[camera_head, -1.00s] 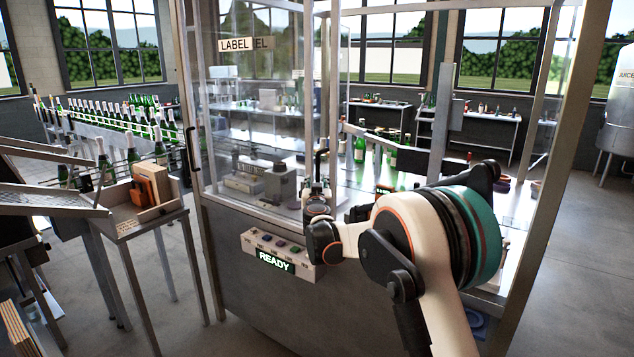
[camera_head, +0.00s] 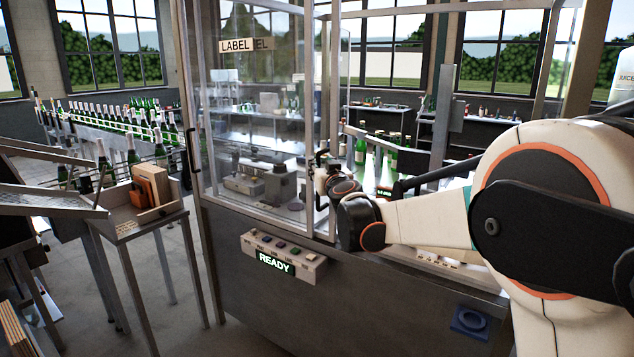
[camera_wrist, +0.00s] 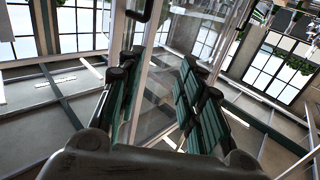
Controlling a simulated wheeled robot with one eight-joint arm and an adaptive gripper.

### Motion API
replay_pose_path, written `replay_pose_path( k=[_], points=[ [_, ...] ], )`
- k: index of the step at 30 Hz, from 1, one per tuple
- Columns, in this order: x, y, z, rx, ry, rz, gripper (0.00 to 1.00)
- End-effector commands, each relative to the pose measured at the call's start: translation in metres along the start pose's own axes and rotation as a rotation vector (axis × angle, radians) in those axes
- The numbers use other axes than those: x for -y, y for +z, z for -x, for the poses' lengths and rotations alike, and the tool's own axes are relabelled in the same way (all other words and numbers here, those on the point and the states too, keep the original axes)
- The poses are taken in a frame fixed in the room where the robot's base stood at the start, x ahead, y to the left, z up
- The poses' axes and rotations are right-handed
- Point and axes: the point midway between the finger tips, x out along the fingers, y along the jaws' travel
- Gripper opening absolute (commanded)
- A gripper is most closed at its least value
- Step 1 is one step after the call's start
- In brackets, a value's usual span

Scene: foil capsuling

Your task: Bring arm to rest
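My gripper shows in the wrist view (camera_wrist: 153,95) with its two dark green padded fingers apart and nothing between them. Behind the fingers in that view are clear panels and metal frame bars. In the head view my arm reaches in from the right, and its wrist is in front of the glazed labelling machine (camera_head: 265,290), near the frame post at the edge of its clear panel. The fingers are mostly hidden there behind my wrist. A black door handle (camera_head: 191,148) is on the machine's left side.
A control box (camera_head: 284,256) with a lit READY sign juts from the machine's front. Green bottles (camera_head: 361,152) stand inside the machine. A small stand with a wooden tray (camera_head: 128,222) is at left, beside a sloping metal chute (camera_head: 45,203). Floor is open between stand and machine.

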Motion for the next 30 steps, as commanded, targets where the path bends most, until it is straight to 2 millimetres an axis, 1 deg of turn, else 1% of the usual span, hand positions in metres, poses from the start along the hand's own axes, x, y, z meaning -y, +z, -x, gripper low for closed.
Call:
replay_pose_path(
  k=[1,5,6,8,10,14,15,17,18,20,21,23,24,26,27,29,30],
  points=[
    [-0.001,-0.006,0.018,0.013,-0.022,0.002,0.34],
    [0.002,-0.014,0.062,0.065,-0.081,0.001,0.34],
    [0.003,-0.014,0.077,0.085,-0.097,0.0,0.34],
    [0.004,-0.013,0.099,0.118,-0.118,0.0,0.34],
    [0.004,-0.009,0.126,0.161,-0.138,-0.002,0.34],
    [0.002,0.005,0.178,0.253,-0.162,-0.007,0.34],
    [0.001,0.011,0.195,0.283,-0.166,-0.01,0.34],
    [-0.001,0.022,0.22,0.332,-0.166,-0.013,0.34],
    [-0.003,0.03,0.238,0.365,-0.165,-0.016,0.34],
    [-0.005,0.043,0.264,0.416,-0.159,-0.02,0.34],
    [-0.008,0.052,0.281,0.451,-0.152,-0.024,0.34],
    [-0.013,0.067,0.308,0.503,-0.137,-0.029,0.34],
    [-0.015,0.078,0.326,0.539,-0.124,-0.034,0.34],
    [-0.021,0.095,0.353,0.594,-0.102,-0.04,0.34],
    [-0.025,0.107,0.372,0.63,-0.083,-0.045,0.34],
    [-0.031,0.125,0.399,0.684,-0.051,-0.052,0.34],
    [-0.035,0.138,0.418,0.719,-0.028,-0.058,0.34]
  ],
)
